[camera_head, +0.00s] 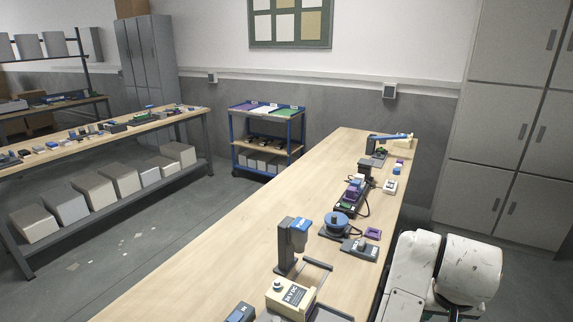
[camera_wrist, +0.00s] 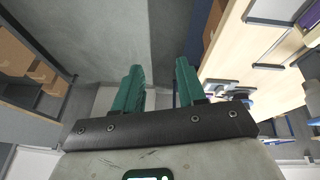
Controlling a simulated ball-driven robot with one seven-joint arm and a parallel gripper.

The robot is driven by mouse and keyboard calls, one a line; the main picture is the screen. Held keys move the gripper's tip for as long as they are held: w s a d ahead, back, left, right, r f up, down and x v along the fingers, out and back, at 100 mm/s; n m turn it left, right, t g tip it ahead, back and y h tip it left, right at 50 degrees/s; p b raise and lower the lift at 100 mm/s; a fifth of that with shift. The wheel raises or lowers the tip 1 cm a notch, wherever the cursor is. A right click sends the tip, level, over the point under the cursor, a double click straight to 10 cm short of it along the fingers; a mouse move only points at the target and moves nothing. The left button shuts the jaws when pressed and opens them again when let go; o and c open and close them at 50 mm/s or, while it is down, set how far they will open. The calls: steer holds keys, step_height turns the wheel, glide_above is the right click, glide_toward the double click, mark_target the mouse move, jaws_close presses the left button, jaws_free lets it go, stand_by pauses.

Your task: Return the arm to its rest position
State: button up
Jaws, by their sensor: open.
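My gripper (camera_wrist: 158,88) shows in the wrist view with its two green fingers apart and nothing between them. Behind the fingers are the grey floor and wall, seen at a steep tilt. In the head view my white arm (camera_head: 440,275) is at the lower right, beside the right edge of the long wooden bench (camera_head: 220,240). The gripper itself does not show in the head view.
The bench carries a blue round device (camera_head: 336,222), a dark stand (camera_head: 287,248), a cream box (camera_head: 290,294) and small parts along its right side. Its left side is bare. Grey cabinets (camera_head: 510,110) stand at right. A blue cart (camera_head: 267,140) stands beyond.

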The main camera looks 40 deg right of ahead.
steer(key=w+a+f+n+t, duration=0.2)
steer(key=w+a+f+n, duration=0.35)
steer(key=f+n, duration=0.25)
steer(key=s+a+f+n+g+y, duration=0.1)
steer(key=s+a+f, duration=0.3)
steer(key=a, duration=0.4)
steer(key=s+a+f+n+g+y, duration=0.1)
steer(key=s+a+f+y, duration=0.2)
steer(key=a+f, duration=0.4)
steer(key=shift+s+a+n+b, duration=0.3)
steer(key=shift+s+a+n, duration=0.1)
steer(key=shift+a, duration=0.35)
